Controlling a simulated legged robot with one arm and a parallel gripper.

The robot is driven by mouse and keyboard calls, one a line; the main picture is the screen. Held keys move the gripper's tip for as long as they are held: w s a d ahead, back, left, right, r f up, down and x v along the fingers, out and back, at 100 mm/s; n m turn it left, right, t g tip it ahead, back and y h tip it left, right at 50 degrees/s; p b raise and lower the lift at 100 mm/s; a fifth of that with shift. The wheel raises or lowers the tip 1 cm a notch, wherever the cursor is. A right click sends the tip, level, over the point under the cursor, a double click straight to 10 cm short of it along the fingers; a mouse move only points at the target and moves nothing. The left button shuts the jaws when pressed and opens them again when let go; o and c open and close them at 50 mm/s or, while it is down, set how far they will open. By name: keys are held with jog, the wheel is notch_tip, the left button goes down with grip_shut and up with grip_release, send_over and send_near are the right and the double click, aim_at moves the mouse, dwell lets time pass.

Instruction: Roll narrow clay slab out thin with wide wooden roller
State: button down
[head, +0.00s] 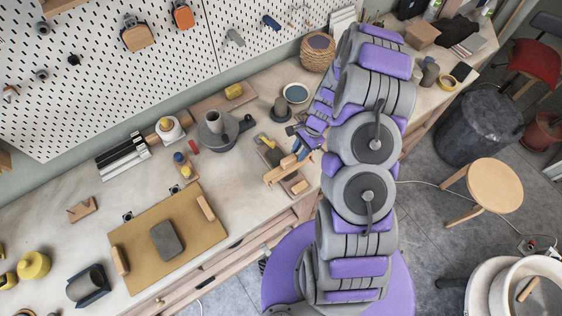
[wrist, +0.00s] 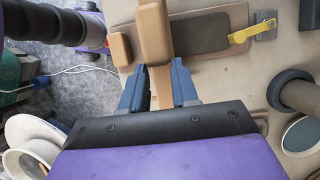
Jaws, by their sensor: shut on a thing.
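My gripper (wrist: 158,72) has its blue fingers shut on a pale wooden roller (wrist: 154,32). In the head view the roller (head: 279,172) lies crosswise above a small wooden board (head: 290,180). A narrow grey clay slab (wrist: 200,37) lies lengthwise on that board (wrist: 234,13) in the wrist view. The roller is near the slab's left end there and hides part of it. I cannot tell whether it touches the clay. A wooden block (wrist: 120,48) sits beside the roller, at the board's end.
A yellow-handled tool (wrist: 248,31) lies at the slab's far end. A larger tan board (head: 150,222) holds a wider grey slab (head: 166,240) between two wooden pieces. A grey wheel with a pot (head: 217,130) stands behind. The bench's front edge is close.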

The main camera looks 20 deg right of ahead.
jog(key=shift+r+p, duration=0.9)
jog(key=shift+r, duration=1.15)
jog(key=shift+f, duration=0.15)
jog(key=shift+f+b, duration=0.85)
jog(key=shift+f, duration=1.25)
jog(key=shift+f+b, duration=0.3)
jog(key=shift+f, duration=0.55)
jog(key=shift+w+a, duration=0.25)
jog(key=shift+w, duration=0.45)
jog(key=shift+w+a, duration=0.2)
jog(key=shift+w, duration=0.55)
jog(key=shift+w+a, duration=0.25)
jog(key=shift+w, duration=0.45)
